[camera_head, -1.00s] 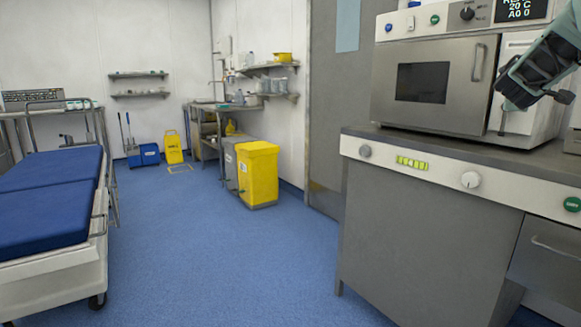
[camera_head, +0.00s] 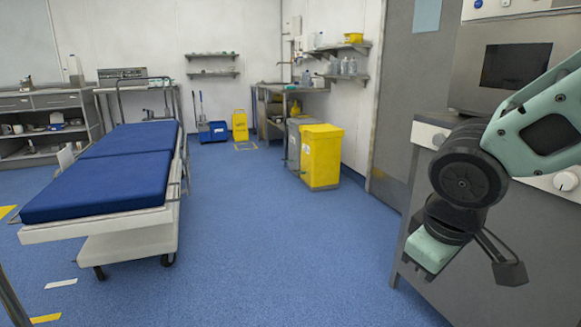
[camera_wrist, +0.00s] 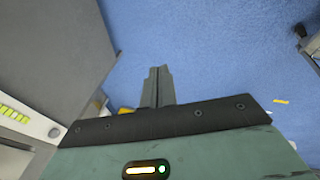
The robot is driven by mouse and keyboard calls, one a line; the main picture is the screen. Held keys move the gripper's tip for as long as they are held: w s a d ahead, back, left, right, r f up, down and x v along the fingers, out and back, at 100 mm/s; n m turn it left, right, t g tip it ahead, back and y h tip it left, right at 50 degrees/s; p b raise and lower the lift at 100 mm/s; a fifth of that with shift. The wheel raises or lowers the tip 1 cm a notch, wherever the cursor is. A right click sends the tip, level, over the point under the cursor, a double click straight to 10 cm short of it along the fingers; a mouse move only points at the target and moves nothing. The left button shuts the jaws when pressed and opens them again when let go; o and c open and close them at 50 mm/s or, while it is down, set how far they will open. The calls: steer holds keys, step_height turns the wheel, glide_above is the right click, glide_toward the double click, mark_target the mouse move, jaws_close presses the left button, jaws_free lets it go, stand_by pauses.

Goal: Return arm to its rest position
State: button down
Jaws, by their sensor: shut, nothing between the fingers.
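My gripper (camera_wrist: 158,72) shows in the wrist view with its two dark fingers together and nothing between them. They point over the blue floor. In the head view my green and black arm comes in from the right and bends down in front of the grey cabinet (camera_head: 408,240). My fingers cannot be made out in that view. My arm hides part of the cabinet's counter and front.
A steel oven (camera_head: 460,75) stands on the cabinet at the right. A bed with a blue mattress (camera_head: 90,185) stands at the left. The blue floor (camera_head: 270,250) between bed and cabinet is clear.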

steer(key=s+a+f+n+g+y, duration=0.1)
steer(key=s+a+f+g, duration=0.1)
steer(key=s+a, duration=0.35)
steer(key=s+a+f+g+y, duration=0.1)
steer(key=s+a+f, duration=0.1)
steer(key=s, duration=0.7)
step_height(320, 180, up, 28)
steer(key=p, duration=2.7)
steer(key=shift+s+f+g+p, duration=0.2)
steer(key=shift+s+g+p, duration=0.1)
